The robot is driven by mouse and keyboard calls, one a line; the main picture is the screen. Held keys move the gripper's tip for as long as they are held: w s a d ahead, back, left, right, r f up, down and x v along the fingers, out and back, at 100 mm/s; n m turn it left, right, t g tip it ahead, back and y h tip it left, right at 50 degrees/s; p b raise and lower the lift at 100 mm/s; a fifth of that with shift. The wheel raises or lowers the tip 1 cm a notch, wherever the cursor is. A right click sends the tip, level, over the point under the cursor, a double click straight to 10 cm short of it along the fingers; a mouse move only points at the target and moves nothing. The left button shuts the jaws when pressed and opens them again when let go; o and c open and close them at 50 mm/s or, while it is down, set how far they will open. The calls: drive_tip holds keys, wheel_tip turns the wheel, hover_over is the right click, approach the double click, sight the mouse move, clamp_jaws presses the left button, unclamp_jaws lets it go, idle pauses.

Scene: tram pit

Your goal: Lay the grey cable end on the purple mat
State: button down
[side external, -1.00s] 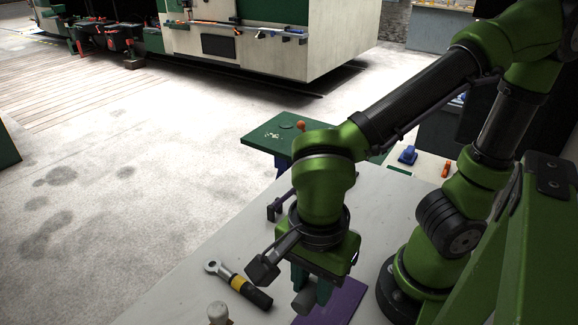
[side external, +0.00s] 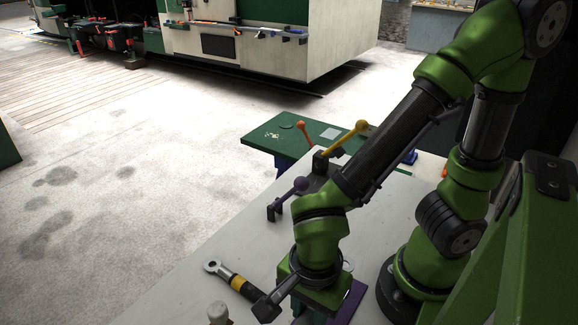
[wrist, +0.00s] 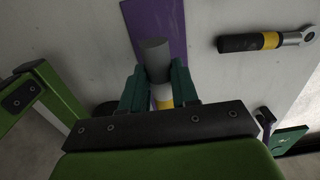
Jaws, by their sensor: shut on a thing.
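My gripper (wrist: 159,82) is shut on the grey cable end (wrist: 154,54), a grey cylinder with a white and yellow part behind it between the green fingers. The purple mat (wrist: 163,16) lies flat on the pale table. In the wrist view the cable end overlaps the mat's near part; I cannot tell whether it touches. In the side view my gripper (side external: 302,308) is low at the bottom of the picture, left of the visible mat strip (side external: 351,302). The cable end is hidden there.
Purple (side external: 298,188) and yellow (side external: 346,137) levers stand farther back. A green table (side external: 273,136) is beyond.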

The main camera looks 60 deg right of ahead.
drive_tip(key=shift+f, duration=3.3)
drive_tip(key=shift+f, duration=0.6)
drive_tip(key=c, duration=0.8)
unclamp_jaws()
wheel_tip(320, 180, up, 17)
drive_tip(key=shift+f, duration=0.1)
